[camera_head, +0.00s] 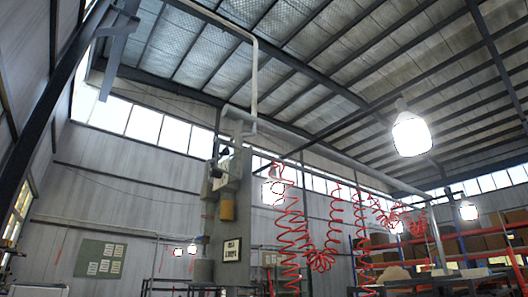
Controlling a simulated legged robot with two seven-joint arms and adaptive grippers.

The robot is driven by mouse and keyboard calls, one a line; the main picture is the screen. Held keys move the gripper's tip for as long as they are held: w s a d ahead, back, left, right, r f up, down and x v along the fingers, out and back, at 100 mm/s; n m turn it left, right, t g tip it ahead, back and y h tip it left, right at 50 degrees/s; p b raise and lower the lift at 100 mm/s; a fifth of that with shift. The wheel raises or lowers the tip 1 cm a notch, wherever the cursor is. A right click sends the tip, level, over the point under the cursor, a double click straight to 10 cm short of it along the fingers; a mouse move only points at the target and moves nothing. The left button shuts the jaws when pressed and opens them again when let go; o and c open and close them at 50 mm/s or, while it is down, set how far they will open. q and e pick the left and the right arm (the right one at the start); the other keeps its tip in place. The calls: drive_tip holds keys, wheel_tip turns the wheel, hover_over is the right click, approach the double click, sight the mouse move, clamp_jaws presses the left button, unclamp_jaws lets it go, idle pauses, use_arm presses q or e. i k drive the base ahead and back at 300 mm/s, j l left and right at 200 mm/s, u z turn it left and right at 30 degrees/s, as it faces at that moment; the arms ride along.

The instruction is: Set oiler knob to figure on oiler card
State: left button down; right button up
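Neither of my grippers shows in the head view, which is tilted up towards the roof of a hall. I cannot make out an oiler knob or an oiler card for certain. A framed white card with dark marks (232,250) hangs on a grey column, too small to read. Above it a yellow-brown cylinder (227,208) is fixed to pale equipment on the same column. Any work surface close to me is out of view.
A green board with white papers (100,258) hangs on the left wall. Red coiled hoses (290,225) hang right of the column. Shelves with brown boxes (480,243) stand at the right. A lit lamp (411,134) hangs from the roof. Cluttered bench tops show along the bottom edge.

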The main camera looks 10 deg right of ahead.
sight(213, 173)
drive_tip(key=i+j+z, duration=0.15)
drive_tip(key=j, duration=0.2)
drive_tip(key=i+j+z, duration=0.35)
drive_tip(key=j, duration=0.4)
drive_tip(key=k+j, duration=0.2)
drive_tip(key=j, duration=0.1)
